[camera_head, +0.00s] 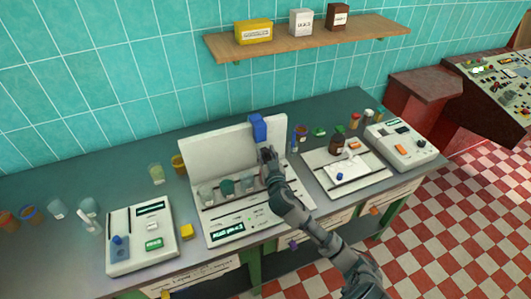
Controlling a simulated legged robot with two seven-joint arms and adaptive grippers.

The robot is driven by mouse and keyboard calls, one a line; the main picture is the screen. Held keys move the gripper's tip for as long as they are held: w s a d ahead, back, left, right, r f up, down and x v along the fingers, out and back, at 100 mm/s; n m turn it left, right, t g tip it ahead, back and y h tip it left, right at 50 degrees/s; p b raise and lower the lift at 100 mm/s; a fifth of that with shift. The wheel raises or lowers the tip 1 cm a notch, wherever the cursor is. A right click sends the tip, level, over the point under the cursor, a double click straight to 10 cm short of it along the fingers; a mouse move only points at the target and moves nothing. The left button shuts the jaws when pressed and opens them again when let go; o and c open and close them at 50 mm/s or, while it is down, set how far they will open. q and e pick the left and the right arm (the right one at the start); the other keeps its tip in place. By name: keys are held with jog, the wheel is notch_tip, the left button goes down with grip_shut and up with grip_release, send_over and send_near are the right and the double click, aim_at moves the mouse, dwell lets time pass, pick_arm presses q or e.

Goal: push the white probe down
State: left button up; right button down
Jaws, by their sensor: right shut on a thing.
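A white machine (230,215) with an upright back panel stands in the middle of the counter, with several small cups along it. A blue block (258,127) shows at the top of its panel. My right gripper (266,155) is just below the blue block, in front of the panel, and is shut on the blue-topped piece. The gripper hides its lower part, so I cannot make out a white probe there. My left gripper is not in view.
A white device (140,237) with a blue knob stands at left, near a yellow block (187,231). A white tray (346,170) and another device (401,145) are at right. A wooden shelf (310,40) holds boxes above. Beakers stand at far left.

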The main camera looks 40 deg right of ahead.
jog(key=shift+f, duration=0.35)
jog(key=c, duration=1)
grip_release()
jog(key=shift+d, duration=0.1)
jog(key=shift+o, duration=0.2)
jog(key=shift+r, duration=0.1)
jog(key=v, duration=1.2)
jog(key=shift+d, duration=0.1)
